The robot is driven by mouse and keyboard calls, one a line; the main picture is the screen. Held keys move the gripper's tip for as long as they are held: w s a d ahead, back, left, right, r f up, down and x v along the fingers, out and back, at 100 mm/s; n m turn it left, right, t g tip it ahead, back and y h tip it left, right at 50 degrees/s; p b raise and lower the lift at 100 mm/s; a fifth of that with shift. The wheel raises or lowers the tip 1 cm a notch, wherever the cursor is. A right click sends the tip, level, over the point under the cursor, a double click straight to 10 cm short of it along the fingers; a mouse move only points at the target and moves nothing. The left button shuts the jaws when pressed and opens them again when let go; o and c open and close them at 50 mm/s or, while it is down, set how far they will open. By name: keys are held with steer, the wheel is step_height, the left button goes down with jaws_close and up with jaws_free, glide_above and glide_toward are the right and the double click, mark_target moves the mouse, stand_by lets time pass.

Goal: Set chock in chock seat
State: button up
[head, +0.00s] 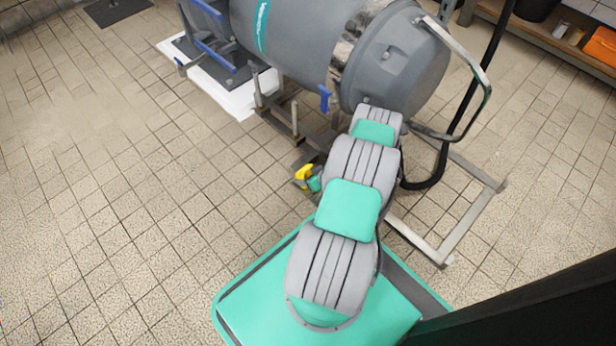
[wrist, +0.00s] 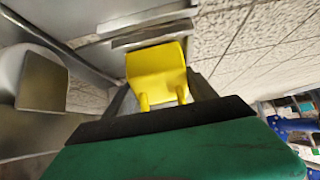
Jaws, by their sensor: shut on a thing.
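The yellow chock (wrist: 157,62) is held between the dark fingers of my gripper (wrist: 160,92) in the wrist view. Two short yellow prongs point back toward the gripper's dark palm. In the head view the chock (head: 303,174) shows as a small yellow shape left of my arm, low beside the frame under the grey tank. My gripper is largely hidden there. A grey metal bar (wrist: 153,34) lies just beyond the chock in the wrist view; I cannot tell whether they touch. I cannot make out for certain which part is the chock seat.
The large grey tank (head: 290,40) on its metal frame stands ahead of my arm. A curved handrail (head: 470,65) and a black hose (head: 465,125) are at its right. A white slab (head: 235,98) lies left of it. Tiled floor (head: 110,180) is clear on the left.

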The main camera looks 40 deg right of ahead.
steer(key=o, duration=1.8)
steer(key=shift+f, duration=0.15)
steer(key=shift+o, duration=0.2)
